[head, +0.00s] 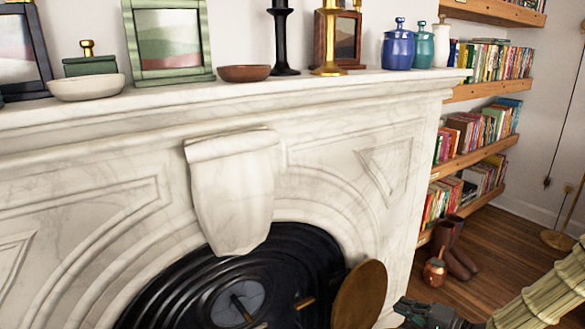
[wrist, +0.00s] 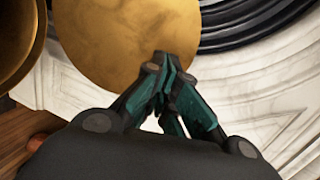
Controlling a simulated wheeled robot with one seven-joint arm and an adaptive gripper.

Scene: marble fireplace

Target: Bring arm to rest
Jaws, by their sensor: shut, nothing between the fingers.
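My gripper (wrist: 165,75) is shut and empty, its teal-padded fingers together in the wrist view. In the head view only part of my gripper (head: 425,312) shows at the bottom edge, right of centre, low in front of the fireplace. A round brass-coloured disc (wrist: 125,35) lies beyond the fingertips in the wrist view. The same disc (head: 360,295) leans by the right side of the black fireplace opening in the head view. I cannot tell the exact gap between the fingertips and the disc.
The marble mantel (head: 330,88) carries frames, bowls, candlesticks and jars. Bookshelves (head: 465,150) stand at the right. A copper jug (head: 435,271) and brown boots (head: 455,250) stand on the wooden floor (head: 505,235). Another brass-coloured rounded object (wrist: 18,40) is at the wrist view's left edge.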

